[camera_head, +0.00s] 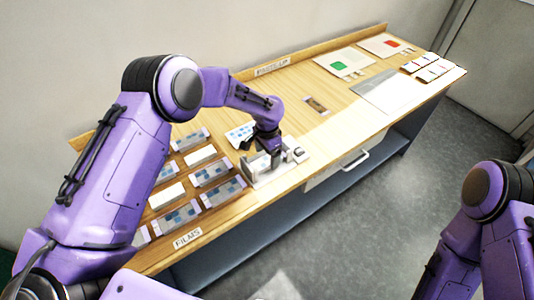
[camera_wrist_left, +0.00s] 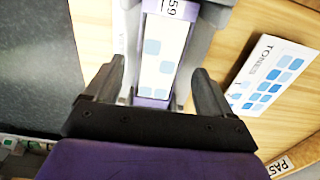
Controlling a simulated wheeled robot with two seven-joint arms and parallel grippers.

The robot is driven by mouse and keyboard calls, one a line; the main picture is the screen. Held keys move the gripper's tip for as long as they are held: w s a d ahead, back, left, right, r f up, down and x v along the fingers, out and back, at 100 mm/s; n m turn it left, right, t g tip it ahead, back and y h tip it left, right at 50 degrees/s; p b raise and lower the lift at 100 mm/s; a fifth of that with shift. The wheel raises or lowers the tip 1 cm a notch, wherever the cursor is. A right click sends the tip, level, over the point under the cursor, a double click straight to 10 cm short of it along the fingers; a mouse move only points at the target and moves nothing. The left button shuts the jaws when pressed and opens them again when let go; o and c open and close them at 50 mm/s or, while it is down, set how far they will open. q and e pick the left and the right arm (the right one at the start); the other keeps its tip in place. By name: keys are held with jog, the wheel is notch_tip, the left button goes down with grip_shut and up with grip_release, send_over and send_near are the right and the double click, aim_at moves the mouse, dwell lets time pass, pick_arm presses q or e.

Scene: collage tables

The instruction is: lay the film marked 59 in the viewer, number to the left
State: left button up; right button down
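The film marked 59 (camera_wrist_left: 166,55) is a pale strip with blue squares and lilac ends. In the left wrist view it lies lengthwise between the grey walls of the viewer (camera_wrist_left: 203,35), its number at the top end, which is toward the left of the table. The viewer (camera_head: 262,180) stands near the table's front edge in the head view. My left gripper (camera_head: 271,158) is directly over it. In the wrist view its fingers (camera_wrist_left: 158,68) are spread on either side of the film, with gaps visible. My right gripper is out of view.
Several other films (camera_head: 212,172) lie in rows left of the viewer, behind a FILMS label (camera_head: 187,238). A TONES card (camera_head: 240,132) lies behind the viewer. A small dark strip (camera_head: 316,105), a grey sheet (camera_head: 385,92) and cards are farther right. Table between is clear.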

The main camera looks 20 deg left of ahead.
pick_arm(q)
jog(key=shift+s, duration=0.1)
jog(key=shift+r, duration=0.3)
notch_tip(320, 180, up, 10)
jog(key=b, duration=0.2)
